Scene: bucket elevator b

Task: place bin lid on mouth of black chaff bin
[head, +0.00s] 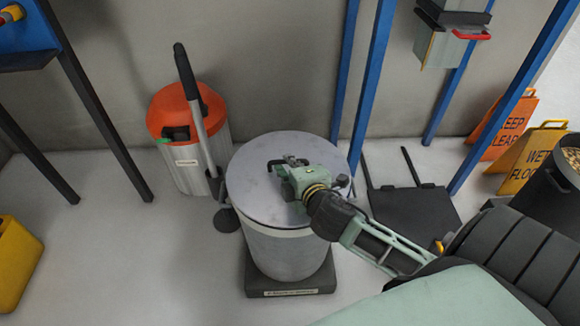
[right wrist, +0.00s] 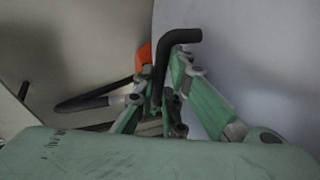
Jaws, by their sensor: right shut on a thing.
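The bin lid (head: 255,198) is a flat grey disc over the top of a grey drum (head: 285,252). I cannot tell whether it rests on the rim or is just above it. My right gripper (head: 284,172) is shut on the lid's black handle, near the disc's middle. In the right wrist view the fingers (right wrist: 172,95) close around this bent black handle (right wrist: 182,37), with the lid surface (right wrist: 262,60) behind. The black chaff bin (head: 545,197) stands at the right edge, partly cut off, its mouth uncovered with tan chaff inside. My left gripper is not in view.
The drum stands on a dark base (head: 290,282). An orange-topped vacuum (head: 190,155) is close on its left. Blue posts (head: 368,85) rise behind. Yellow and orange floor signs (head: 525,160) stand behind the black bin. A dark flat platform (head: 415,208) lies between drum and bin.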

